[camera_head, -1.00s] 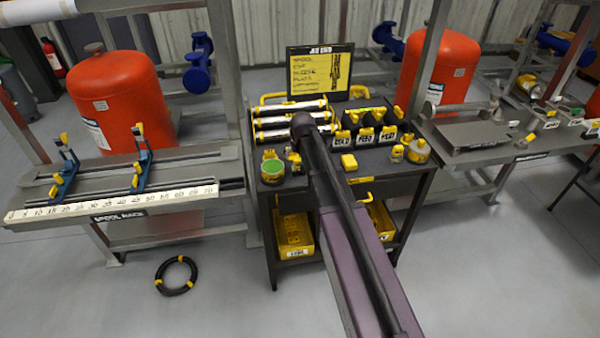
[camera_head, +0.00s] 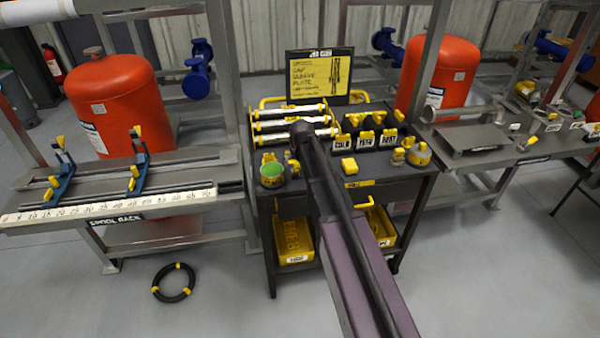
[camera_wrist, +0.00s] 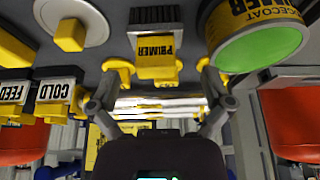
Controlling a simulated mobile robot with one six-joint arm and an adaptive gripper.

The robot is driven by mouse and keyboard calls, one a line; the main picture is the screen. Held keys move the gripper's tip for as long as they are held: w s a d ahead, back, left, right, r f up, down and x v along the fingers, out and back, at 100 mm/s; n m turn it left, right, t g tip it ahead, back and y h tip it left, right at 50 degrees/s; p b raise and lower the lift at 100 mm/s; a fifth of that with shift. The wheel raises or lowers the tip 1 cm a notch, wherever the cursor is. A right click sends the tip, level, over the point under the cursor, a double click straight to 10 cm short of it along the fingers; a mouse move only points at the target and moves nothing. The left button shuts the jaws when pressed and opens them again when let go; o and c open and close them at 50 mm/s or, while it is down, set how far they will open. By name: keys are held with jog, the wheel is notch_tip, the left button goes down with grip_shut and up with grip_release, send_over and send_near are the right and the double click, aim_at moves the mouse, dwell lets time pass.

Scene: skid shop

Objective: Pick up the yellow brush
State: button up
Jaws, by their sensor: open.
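The yellow brush (camera_wrist: 156,62) shows in the upper middle of the wrist view, with a yellow body marked PRIMER and dark bristles. My gripper (camera_wrist: 161,74) is open, and its two grey fingers stand on either side of the brush in that picture, apart from it. I cannot tell how far the brush lies beyond the fingertips. In the head view my arm covers the gripper and the brush over the bench cart (camera_head: 385,190).
A green-topped tin (camera_head: 272,174) stands close beside the brush; it also shows in the wrist view (camera_wrist: 255,45). A yellow block (camera_head: 348,166), labelled holders (camera_head: 366,138) and silver tubes (camera_head: 291,123) crowd the cart top. A sign (camera_head: 319,77) stands behind.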

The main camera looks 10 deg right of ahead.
aim_at(298, 168)
jog(key=shift+s+d+b+x, duration=0.1)
jog(key=shift+b+x, duration=0.55)
jog(key=shift+x, duration=0.05)
jog(key=shift+s+d+b+x, duration=0.1)
jog(key=shift+s+b+x, duration=0.05)
jog(key=shift+b+x, duration=1.35)
jog(key=shift+x, duration=0.3)
jog(key=c, duration=1)
